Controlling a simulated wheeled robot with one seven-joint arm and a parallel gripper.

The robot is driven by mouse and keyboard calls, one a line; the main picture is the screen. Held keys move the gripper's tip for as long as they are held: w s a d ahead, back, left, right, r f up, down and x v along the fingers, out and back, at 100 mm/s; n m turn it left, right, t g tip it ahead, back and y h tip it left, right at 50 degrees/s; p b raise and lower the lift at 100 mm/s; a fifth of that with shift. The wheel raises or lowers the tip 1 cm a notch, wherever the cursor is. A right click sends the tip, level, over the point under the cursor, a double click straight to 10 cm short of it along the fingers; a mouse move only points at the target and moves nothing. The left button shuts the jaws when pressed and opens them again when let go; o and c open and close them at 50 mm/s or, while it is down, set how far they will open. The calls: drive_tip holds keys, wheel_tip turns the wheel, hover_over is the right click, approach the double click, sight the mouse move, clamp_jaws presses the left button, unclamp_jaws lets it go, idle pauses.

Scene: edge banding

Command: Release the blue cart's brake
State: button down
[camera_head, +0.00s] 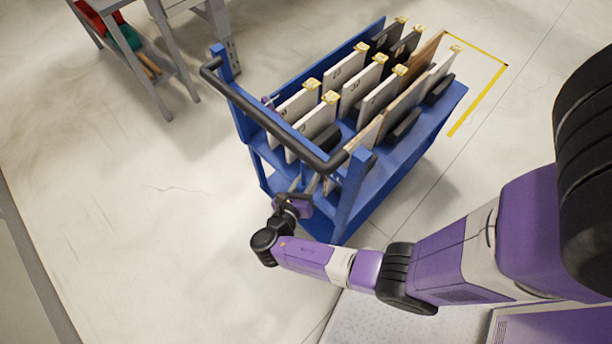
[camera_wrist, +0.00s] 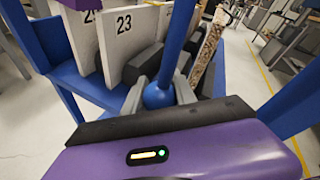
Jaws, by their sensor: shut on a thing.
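The blue cart (camera_head: 408,163) stands in the middle of the head view, with a black push handle (camera_head: 265,122) at its near end. In the wrist view a blue lever (camera_wrist: 178,42) ends in a round blue knob (camera_wrist: 158,96). My gripper (camera_wrist: 160,92) is shut on this knob, with a grey finger on either side of it. In the head view my gripper (camera_head: 308,188) is low at the cart's handle end, below the push handle. The lever is too small to make out there.
The cart carries several upright numbered panels (camera_wrist: 122,35) with yellow tags and dark blocks between them. A blue post (camera_head: 350,195) stands close right of my gripper. Yellow floor tape (camera_head: 480,95) marks a corner beyond the cart. The floor at left is clear.

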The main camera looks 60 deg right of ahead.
sight(301, 191)
drive_tip(key=c, duration=1)
unclamp_jaws()
drive_tip(key=shift+v, duration=3.9)
